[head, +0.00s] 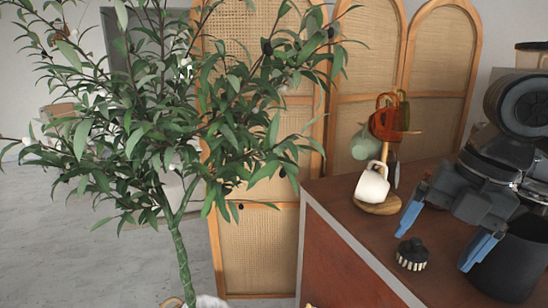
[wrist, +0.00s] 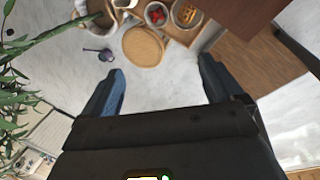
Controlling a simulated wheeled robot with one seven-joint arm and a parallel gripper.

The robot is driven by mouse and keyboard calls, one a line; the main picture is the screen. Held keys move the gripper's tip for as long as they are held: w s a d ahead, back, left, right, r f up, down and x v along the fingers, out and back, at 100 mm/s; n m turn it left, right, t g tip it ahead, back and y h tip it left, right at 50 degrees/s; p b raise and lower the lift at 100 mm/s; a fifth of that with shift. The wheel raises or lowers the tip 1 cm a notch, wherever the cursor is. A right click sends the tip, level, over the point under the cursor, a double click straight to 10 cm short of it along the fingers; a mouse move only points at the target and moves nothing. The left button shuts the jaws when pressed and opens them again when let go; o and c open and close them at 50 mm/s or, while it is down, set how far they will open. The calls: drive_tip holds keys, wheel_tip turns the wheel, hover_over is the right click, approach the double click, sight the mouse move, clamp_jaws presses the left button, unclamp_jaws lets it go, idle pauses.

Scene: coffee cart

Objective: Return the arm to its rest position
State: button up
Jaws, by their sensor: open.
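My gripper (head: 434,252) is at the right of the head view, above the brown cart top (head: 335,192). Its two blue-tipped fingers point down and are spread apart. In the wrist view, my gripper (wrist: 162,66) shows its fingers wide apart with nothing between them, only a pale surface beyond. A small dark-topped object with a pale striped lower part (head: 411,262) stands near the left finger in the head view. I cannot tell how high the fingers are above it.
A mug stand (head: 378,208) with a white mug (head: 372,186) and an amber mug (head: 384,125) stands left of my gripper. A leafy plant (head: 180,245) fills the left side. Rattan screens (head: 368,55) stand behind. The wrist view shows a round board (wrist: 143,47) and bowls (wrist: 157,14).

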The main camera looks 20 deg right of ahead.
drive_tip(key=w+a+r+m+t+y, duration=0.2)
drive_tip(key=w+a+m+t+y, duration=0.35)
drive_tip(key=a, duration=0.55)
drive_tip(key=w+a+r+m+t+y, duration=0.2)
drive_tip(key=w+a+m+t+y, duration=0.15)
drive_tip(key=a+m+t, duration=0.6)
drive_tip(key=s+f+m+h, duration=1)
drive_tip(key=s+f+m, duration=0.25)
drive_tip(key=f, duration=0.35)
drive_tip(key=s+d+f+g, duration=0.1)
drive_tip(key=s+d, duration=0.2)
drive_tip(key=s, duration=0.9)
drive_tip(key=s+d+f+n+g+h, duration=0.1)
drive_tip(key=s+d, duration=0.3)
drive_tip(key=s, duration=0.7)
drive_tip(key=shift+s+f, duration=0.4)
drive_tip(key=shift+f, duration=0.35)
